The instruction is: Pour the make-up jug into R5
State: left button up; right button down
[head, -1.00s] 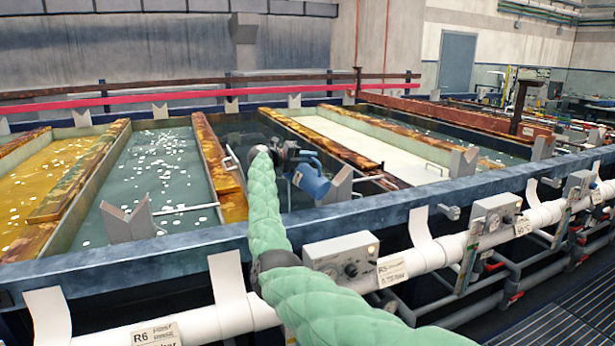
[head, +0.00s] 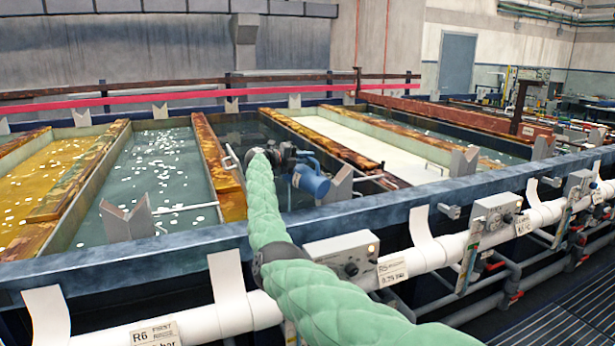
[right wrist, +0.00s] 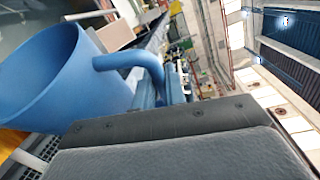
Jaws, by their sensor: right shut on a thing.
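The make-up jug (head: 312,183) is blue and hangs tilted over the dark tank above the R5 label (head: 392,271). I take this tank as R5 (head: 240,132). My right gripper (head: 290,158) is shut on the jug's handle, at the end of my green-sleeved arm. In the right wrist view the jug (right wrist: 100,90) fills the left side, and its handle (right wrist: 130,61) runs to my right gripper (right wrist: 172,100). No liquid stream shows. The jug's contents cannot be made out. My left gripper is not in view.
The blue tank rim (head: 400,197) crosses in front, with a white pipe and control boxes (head: 342,254) below it. Brown planks (head: 216,160) flank the tank. A grey V-shaped saddle (head: 338,187) stands just right of the jug. A tank with white floating pieces (head: 160,165) lies left.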

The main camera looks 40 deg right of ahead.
jog(key=shift+w+f, duration=0.2)
jog(key=shift+w, duration=0.05)
jog(key=shift+b, duration=0.3)
dwell(0.4)
jog(key=shift+n, duration=0.3)
dwell(0.5)
jog(key=shift+w+a+r+n+h+b, duration=0.1)
jog(key=shift+w+a+n+h+b, duration=0.1)
jog(key=shift+w+n+b, duration=0.3)
jog(key=shift+w+a+r+n+h+b, duration=0.1)
jog(key=shift+w+n+h+b, duration=0.1)
jog(key=shift+w+b, duration=0.45)
jog(key=shift+s, duration=0.1)
